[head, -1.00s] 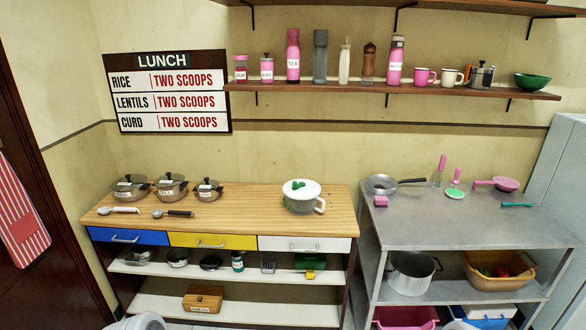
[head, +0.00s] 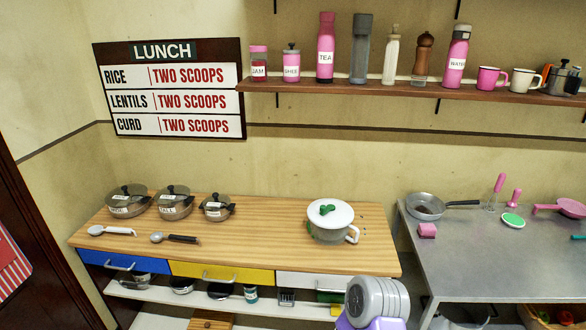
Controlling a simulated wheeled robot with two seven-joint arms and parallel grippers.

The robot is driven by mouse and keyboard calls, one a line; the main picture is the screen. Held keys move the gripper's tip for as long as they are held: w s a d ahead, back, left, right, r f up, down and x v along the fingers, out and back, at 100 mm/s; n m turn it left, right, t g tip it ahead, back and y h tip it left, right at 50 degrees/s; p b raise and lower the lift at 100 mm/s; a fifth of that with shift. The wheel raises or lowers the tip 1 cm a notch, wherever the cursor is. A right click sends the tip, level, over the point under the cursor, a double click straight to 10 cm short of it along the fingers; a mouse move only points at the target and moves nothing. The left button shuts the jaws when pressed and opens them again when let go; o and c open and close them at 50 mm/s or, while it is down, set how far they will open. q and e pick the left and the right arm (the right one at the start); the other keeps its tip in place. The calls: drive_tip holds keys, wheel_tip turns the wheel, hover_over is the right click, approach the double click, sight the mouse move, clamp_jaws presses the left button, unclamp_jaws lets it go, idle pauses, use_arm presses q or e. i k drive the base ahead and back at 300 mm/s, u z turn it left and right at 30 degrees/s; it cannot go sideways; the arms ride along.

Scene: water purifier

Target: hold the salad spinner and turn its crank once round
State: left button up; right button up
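The salad spinner (head: 330,221) stands upright on the right part of the wooden counter. It has a white lid with a green crank knob (head: 327,210) on top and a pale handle at its lower right. Grey and lilac parts of my own arm (head: 377,302) show at the bottom, in front of the counter's right end and apart from the spinner. No gripper fingers show in the head view.
Several lidded pots (head: 174,202) stand at the counter's left, with two spoons (head: 175,239) before them. A metal table (head: 470,257) with a pan (head: 427,206) and a pink block (head: 427,231) is at the right. The counter between pots and spinner is clear. A shelf (head: 400,88) hangs above.

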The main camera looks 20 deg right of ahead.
sight(324, 209)
drive_tip(key=z, duration=0.5)
drive_tip(key=i, duration=1)
drive_tip(key=z, duration=0.8)
